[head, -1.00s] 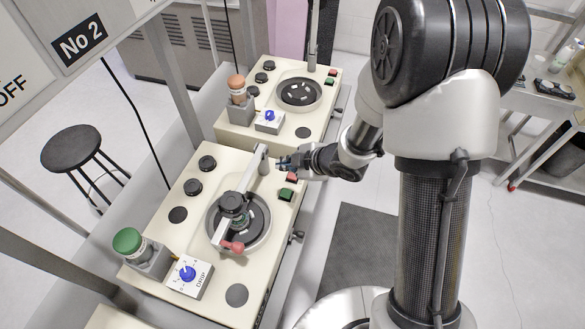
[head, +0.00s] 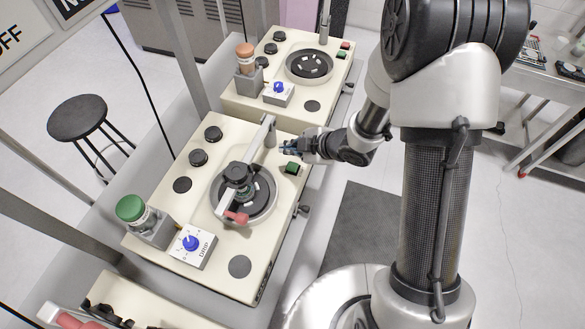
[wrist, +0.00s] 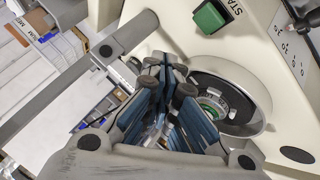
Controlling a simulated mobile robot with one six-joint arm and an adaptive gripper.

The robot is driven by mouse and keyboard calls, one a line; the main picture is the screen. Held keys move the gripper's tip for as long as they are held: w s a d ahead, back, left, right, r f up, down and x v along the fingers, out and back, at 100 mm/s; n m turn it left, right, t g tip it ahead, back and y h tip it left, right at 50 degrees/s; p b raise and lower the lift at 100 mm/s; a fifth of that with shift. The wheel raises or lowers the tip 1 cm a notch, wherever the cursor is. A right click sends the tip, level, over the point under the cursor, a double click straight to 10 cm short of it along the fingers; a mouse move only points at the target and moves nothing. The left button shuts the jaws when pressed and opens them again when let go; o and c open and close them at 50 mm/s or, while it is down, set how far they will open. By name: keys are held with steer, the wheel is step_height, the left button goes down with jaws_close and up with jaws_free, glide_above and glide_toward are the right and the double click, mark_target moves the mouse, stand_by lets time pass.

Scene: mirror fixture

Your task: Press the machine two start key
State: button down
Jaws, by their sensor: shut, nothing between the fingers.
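The green start key (head: 292,168) sits on the right edge of the nearer cream machine (head: 215,270). In the wrist view the green key (wrist: 212,17) is at the top, with the letters "STA" beside it. My gripper (head: 287,148) is shut and empty. In the head view it appears just beyond the green key, apart from it, and hides the red key. In the wrist view the blue-padded fingers (wrist: 165,75) are below and left of the green key. How high the tips are above the panel is unclear.
A pivoting arm with a red handle (head: 237,217) lies over the round dark plate (head: 262,204). A blue-knobbed drip box (head: 191,245) and a green-capped bottle (head: 131,209) stand in front. A second machine (head: 240,108) is behind. A stool (head: 78,118) is at left.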

mark_target(291, 168)
step_height(291, 168, down, 6)
steer(key=b, duration=0.4)
steer(key=shift+r, duration=0.15)
stand_by(1.1)
steer(key=shift+f+b, duration=0.4)
steer(key=shift+b, duration=0.1)
